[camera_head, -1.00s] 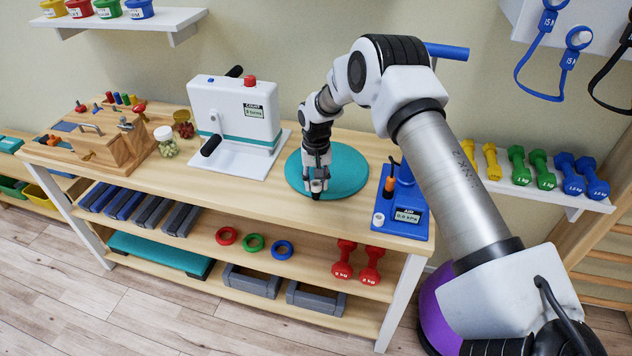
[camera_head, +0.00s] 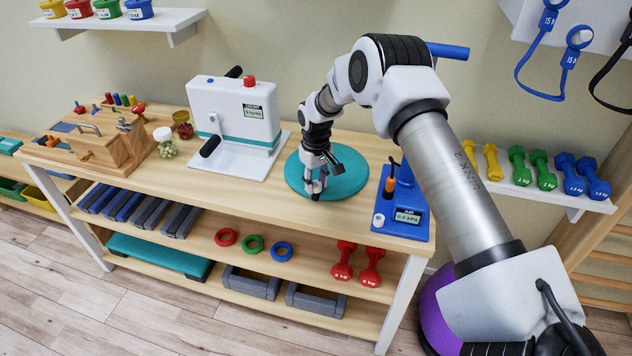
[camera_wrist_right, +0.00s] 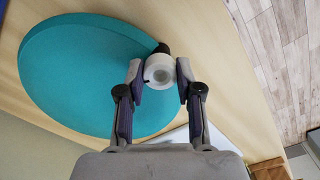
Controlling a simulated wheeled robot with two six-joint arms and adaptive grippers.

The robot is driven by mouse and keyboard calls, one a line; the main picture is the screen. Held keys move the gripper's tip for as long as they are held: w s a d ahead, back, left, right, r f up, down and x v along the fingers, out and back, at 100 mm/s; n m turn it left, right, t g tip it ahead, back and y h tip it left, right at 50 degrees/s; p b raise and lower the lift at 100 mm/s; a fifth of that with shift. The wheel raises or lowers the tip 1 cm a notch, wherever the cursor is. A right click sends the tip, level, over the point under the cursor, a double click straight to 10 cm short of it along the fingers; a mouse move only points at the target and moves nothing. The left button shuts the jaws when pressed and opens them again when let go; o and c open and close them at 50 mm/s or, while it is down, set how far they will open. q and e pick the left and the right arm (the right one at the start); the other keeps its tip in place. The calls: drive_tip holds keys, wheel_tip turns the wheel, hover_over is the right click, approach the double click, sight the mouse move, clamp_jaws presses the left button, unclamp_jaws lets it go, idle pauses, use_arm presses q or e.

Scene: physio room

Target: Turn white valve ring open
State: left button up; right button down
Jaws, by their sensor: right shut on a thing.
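The white valve ring (camera_wrist_right: 159,71) sits at the rim of a round teal cushion (camera_wrist_right: 80,75), with a black part (camera_wrist_right: 161,48) beside it. My right gripper (camera_wrist_right: 158,74) is shut on the ring, one finger on each side. In the head view the teal cushion (camera_head: 350,178) lies on the bench, and my right gripper (camera_head: 316,190) points down at its front edge. There the ring is too small and too covered by the fingers to make out. My left gripper is not in view.
A blue gauge unit (camera_head: 403,205) with an orange part stands just right of the cushion. A white crank machine (camera_head: 235,115) stands to the left. Bare bench lies in front of the machine.

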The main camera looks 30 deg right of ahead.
drive_tip(key=c, duration=0.8)
unclamp_jaws()
drive_tip(key=shift+w+d, duration=0.1)
wheel_tip(320, 180, up, 12)
drive_tip(key=shift+f, duration=0.1)
